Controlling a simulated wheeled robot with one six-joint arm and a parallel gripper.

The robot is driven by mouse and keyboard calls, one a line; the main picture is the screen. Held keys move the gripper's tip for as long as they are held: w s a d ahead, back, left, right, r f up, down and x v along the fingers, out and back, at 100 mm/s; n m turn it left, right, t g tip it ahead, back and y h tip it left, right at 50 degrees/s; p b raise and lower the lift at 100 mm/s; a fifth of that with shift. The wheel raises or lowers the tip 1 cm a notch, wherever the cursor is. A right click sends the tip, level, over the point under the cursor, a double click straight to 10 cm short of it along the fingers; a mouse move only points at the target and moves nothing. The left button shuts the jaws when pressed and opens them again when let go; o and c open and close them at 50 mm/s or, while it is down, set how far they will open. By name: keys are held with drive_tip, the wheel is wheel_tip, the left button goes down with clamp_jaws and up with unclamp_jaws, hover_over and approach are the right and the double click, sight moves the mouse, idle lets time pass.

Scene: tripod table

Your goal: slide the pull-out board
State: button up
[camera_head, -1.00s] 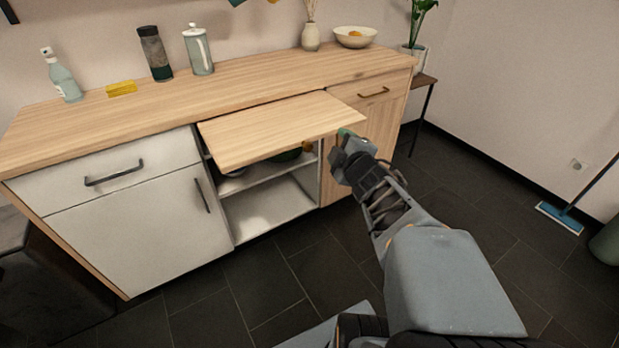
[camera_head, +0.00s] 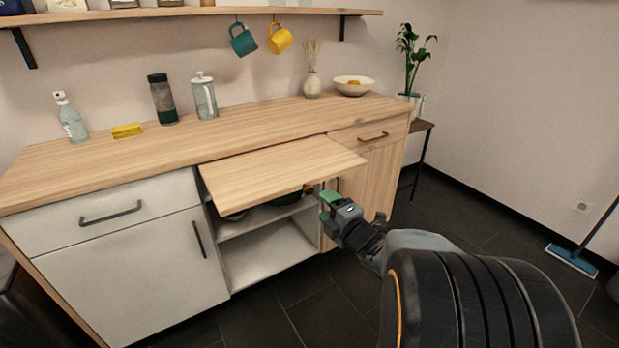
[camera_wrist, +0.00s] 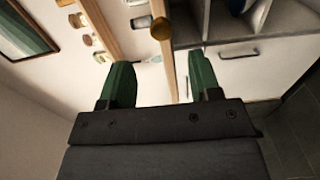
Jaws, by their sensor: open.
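The light wood pull-out board (camera_head: 280,168) sticks out from under the countertop above an open compartment. A round brown knob (camera_head: 308,189) shows at its front edge in the head view. My gripper (camera_head: 326,205) is just below and right of the knob. In the wrist view, my gripper (camera_wrist: 161,80) has its green fingers spread with nothing held. A wood edge strip (camera_wrist: 168,65), apparently the board's, runs between the fingers in that view, with the knob (camera_wrist: 162,28) beyond the fingertips. I cannot tell whether a finger touches the board.
The countertop (camera_head: 130,155) carries a spray bottle, sponge, jars, a vase and a bowl (camera_head: 353,86). A white door (camera_head: 140,270) and drawer are at left, a wood drawer (camera_head: 370,135) at right. Mugs hang from the wall shelf (camera_head: 190,12). A blue mop (camera_head: 572,261) stands right.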

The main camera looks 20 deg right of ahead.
sight(311, 191)
drive_tip(key=w, duration=0.5)
drive_tip(key=w+a+b, duration=0.1)
drive_tip(key=w, duration=0.1)
drive_tip(key=shift+w+f, duration=0.1)
drive_tip(key=shift+w, duration=0.75)
drive_tip(key=shift+c, duration=0.3)
clamp_jaws()
